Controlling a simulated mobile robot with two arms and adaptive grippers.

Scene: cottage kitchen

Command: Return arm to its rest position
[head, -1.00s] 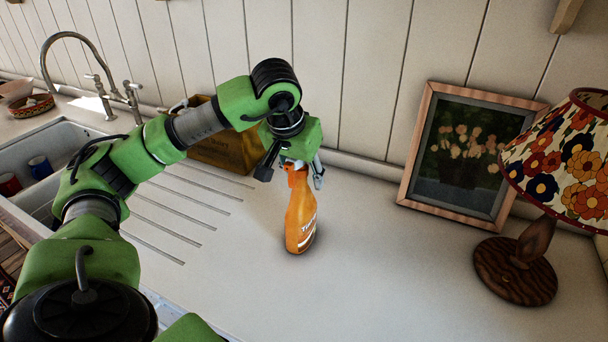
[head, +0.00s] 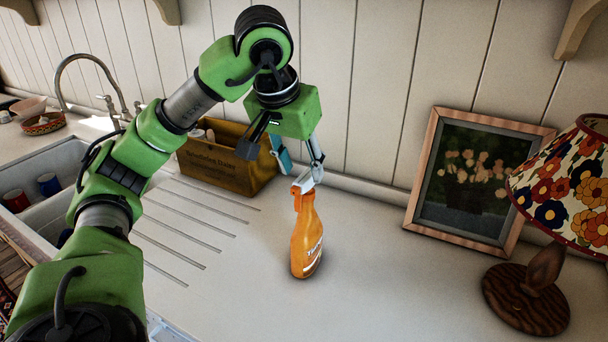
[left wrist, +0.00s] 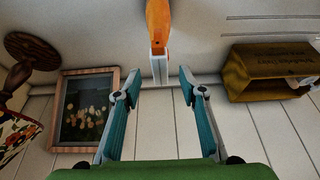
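An orange spray bottle (head: 306,243) with a white nozzle stands upright on the white countertop in the head view. It also shows at the top of the left wrist view (left wrist: 157,22). My left gripper (head: 299,167) is raised just above and behind the nozzle, on the end of the green arm. Its two teal-sided fingers (left wrist: 157,84) are spread apart with nothing between them, and the bottle's nozzle is beyond their tips. My right gripper is in neither view.
A wooden crate (head: 228,176) stands against the wall behind the arm. A sink (head: 62,172) with cups and a tap is at left. A framed flower picture (head: 415,187) leans on the wall at right, beside a lamp (head: 530,300).

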